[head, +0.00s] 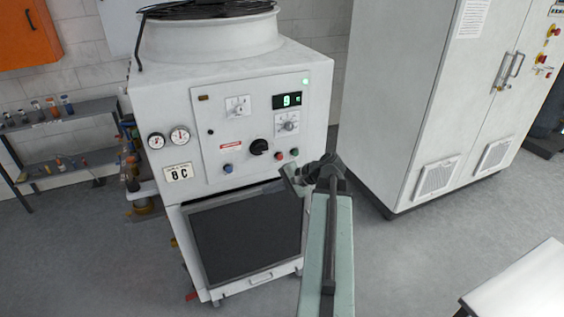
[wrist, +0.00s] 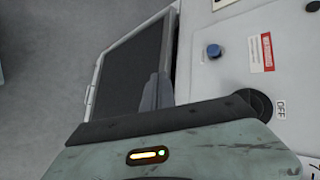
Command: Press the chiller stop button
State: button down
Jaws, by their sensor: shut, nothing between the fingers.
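The chiller (head: 300,75) is a white cabinet with a grey control panel (head: 215,115) on its front. A small red button (head: 279,155) and a green button (head: 294,152) sit at the panel's lower right, beside a black rotary knob (head: 259,147). Their labels are unreadable. A blue button (head: 228,168) sits lower left; it also shows in the wrist view (wrist: 214,51). The knob is partly visible there (wrist: 258,103), near an OFF mark. The red and green buttons are hidden there. My gripper (head: 291,180) is shut and empty, just below the panel's lower right, apart from the buttons.
A dark grille (head: 245,235) fills the chiller's lower front. A tall white cabinet (head: 400,100) stands to the right, and a shelf with bottles (head: 65,135) to the left. A white table corner (head: 520,290) is at lower right. Grey floor is clear between them.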

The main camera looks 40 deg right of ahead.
aim_at(280, 157)
jog(key=s+d+r+m+t+h, duration=0.1)
jog(key=s+d+r+m+t, duration=0.1)
jog(key=s+d, duration=0.3)
jog(key=d+r+m, duration=0.1)
jog(key=d, duration=0.2)
jog(key=shift+d+t, duration=0.2)
jog(key=shift+t, duration=0.2)
jog(key=shift+w+r, duration=0.1)
jog(key=w+d, duration=0.3)
jog(key=w, duration=0.5)
jog(key=shift+d, duration=0.15)
dwell(1.2)
jog(key=shift+w+d, duration=0.1)
jog(key=shift+w, duration=0.3)
